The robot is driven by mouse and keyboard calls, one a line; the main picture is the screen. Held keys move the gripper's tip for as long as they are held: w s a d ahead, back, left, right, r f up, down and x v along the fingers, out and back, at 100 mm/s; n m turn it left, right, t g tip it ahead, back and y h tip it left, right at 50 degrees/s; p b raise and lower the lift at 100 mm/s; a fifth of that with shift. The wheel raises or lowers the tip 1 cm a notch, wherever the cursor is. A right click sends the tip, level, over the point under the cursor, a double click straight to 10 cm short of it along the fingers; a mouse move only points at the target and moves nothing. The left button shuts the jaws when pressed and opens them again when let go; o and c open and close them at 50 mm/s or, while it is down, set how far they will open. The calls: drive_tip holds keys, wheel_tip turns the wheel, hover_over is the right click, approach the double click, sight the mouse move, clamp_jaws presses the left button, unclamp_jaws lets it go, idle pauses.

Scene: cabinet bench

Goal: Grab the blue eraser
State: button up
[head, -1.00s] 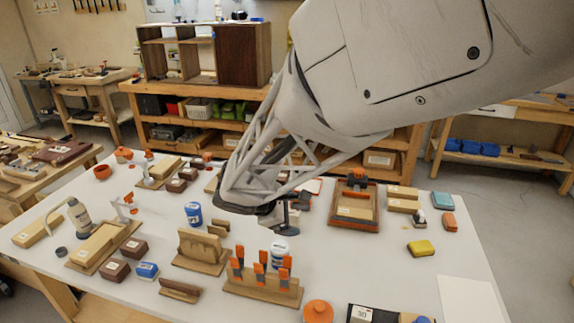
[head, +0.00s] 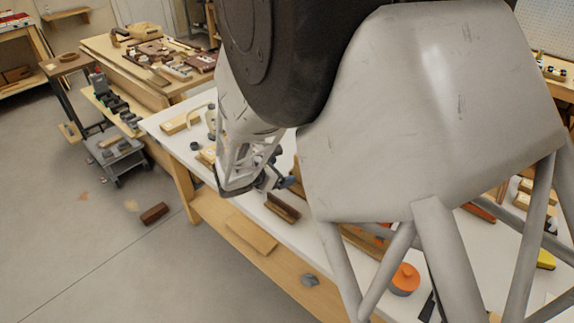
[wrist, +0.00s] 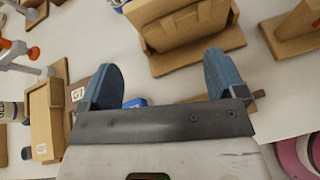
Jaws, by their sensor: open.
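A small blue block, which looks like the blue eraser (wrist: 136,102), shows in the wrist view between my fingers, low in the picture. My gripper's palm plate hides most of it. My gripper (wrist: 163,72) is open, with its two blue fingers apart and nothing held between them. In the head view my gripper (head: 272,183) hangs over the front left part of the white table. I cannot make out the blue block there; my arm covers much of the table.
A slotted wooden holder (wrist: 185,28) stands just beyond my fingers. A dark brown block (head: 283,207) lies near the table's front edge. A wooden box (wrist: 42,128) is at the left. An orange-lidded pot (head: 404,279) stands farther right. A brown block (head: 154,214) lies on the floor.

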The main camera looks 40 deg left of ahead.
drive_tip(key=s+a+f+n, duration=0.1)
drive_tip(key=s+a, duration=0.1)
drive_tip(key=s+a+f+n+y, duration=0.1)
drive_tip(key=s+a+f, duration=0.1)
drive_tip(key=a, duration=0.1)
drive_tip(key=s+a+f+n+y, duration=0.1)
drive_tip(key=s+a+f, duration=0.1)
drive_tip(key=shift+s+a+t, duration=0.15)
drive_tip(key=shift+a+t, duration=0.2)
drive_tip(key=shift+t, duration=0.05)
drive_tip(key=shift+s+a+f+n, duration=0.25)
drive_tip(key=shift+f+n, duration=0.15)
drive_tip(key=shift+f, duration=0.15)
drive_tip(key=shift+w, duration=0.15)
drive_tip(key=shift+x, duration=1.25)
drive_tip(key=shift+w, duration=0.1)
drive_tip(key=shift+x, duration=2.5)
drive_tip(key=shift+r, duration=0.1)
